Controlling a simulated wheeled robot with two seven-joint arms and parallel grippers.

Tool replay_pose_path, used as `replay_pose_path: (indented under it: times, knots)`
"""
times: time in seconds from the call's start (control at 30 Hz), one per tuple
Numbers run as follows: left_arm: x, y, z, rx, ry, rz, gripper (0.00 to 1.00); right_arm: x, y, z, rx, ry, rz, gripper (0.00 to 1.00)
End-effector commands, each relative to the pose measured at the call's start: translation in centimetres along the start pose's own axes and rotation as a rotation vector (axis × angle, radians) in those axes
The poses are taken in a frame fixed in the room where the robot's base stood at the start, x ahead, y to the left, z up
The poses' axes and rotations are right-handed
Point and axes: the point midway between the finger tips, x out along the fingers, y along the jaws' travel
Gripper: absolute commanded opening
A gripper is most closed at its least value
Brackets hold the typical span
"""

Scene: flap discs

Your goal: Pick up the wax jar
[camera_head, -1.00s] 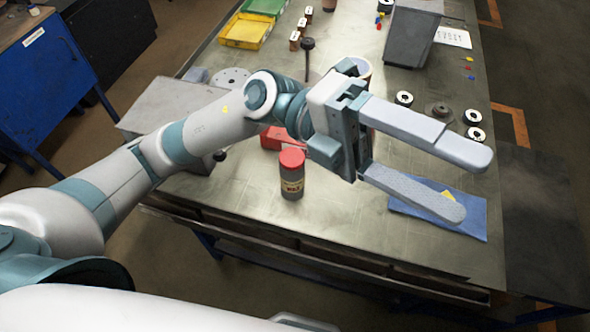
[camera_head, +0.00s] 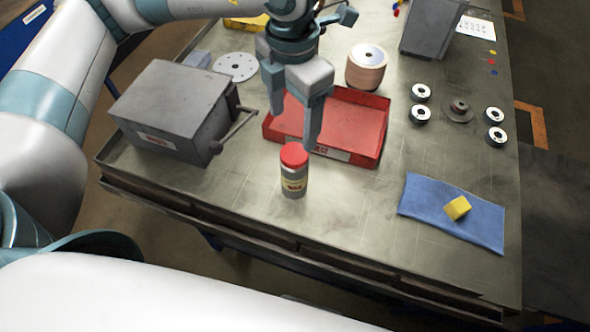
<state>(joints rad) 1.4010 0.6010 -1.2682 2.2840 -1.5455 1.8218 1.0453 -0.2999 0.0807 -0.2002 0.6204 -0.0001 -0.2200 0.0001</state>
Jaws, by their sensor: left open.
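The wax jar (camera_head: 294,184) is a grey jar with a red lid and a pale label. It stands upright on the metal workbench, in front of the red tray. My left gripper (camera_head: 293,128) is open and points down, above and behind the jar, over the left part of the red tray. Its fingers are spread and nothing is between them. It appears apart from the jar. My right gripper is not in view.
The red tray (camera_head: 369,160) lies just behind the jar. A grey metal box (camera_head: 172,104) with a handle stands to the left. A blue cloth (camera_head: 425,204) with a yellow block (camera_head: 457,208) lies right. Several discs lie farther right. The bench's front edge is near the jar.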

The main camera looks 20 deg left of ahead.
Motion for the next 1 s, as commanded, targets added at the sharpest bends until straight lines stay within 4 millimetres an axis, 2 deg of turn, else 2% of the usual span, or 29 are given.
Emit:
replay_pose_path:
  times: [0.37,0.57,1.0]
  knots:
    - [0.8,-0.1,0.0,0.002,0.002,-0.004,0.68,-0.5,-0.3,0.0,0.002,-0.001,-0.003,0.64]
    - [3.4,-0.2,-0.1,0.002,0.005,-0.006,0.68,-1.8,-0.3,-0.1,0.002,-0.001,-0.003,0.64]
    - [10.8,-0.2,-0.1,0.001,0.003,-0.006,0.68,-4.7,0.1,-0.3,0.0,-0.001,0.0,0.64]
